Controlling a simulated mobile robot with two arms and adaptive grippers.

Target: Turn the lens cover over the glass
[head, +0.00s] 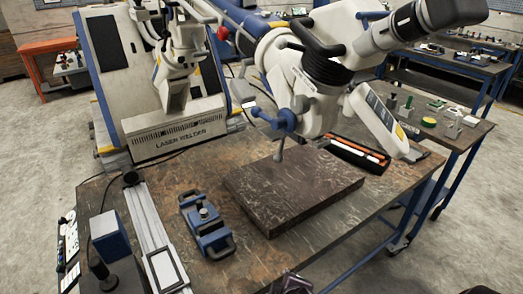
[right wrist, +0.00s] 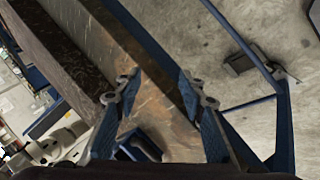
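I cannot tell the lens cover or the glass apart from the other parts of the head. My right gripper (right wrist: 160,98) is open and empty over the table's front edge. Only a small dark part, probably of it, shows at the bottom of the head view. My left gripper is not in view.
A dark rectangular slab (head: 290,190) lies on the brown table under the microscope head. A blue clamp-like device (head: 206,225) stands to its left, beside a metal rail (head: 150,235). An open orange-lined case (head: 358,152) lies behind the slab. The table's front right is bare.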

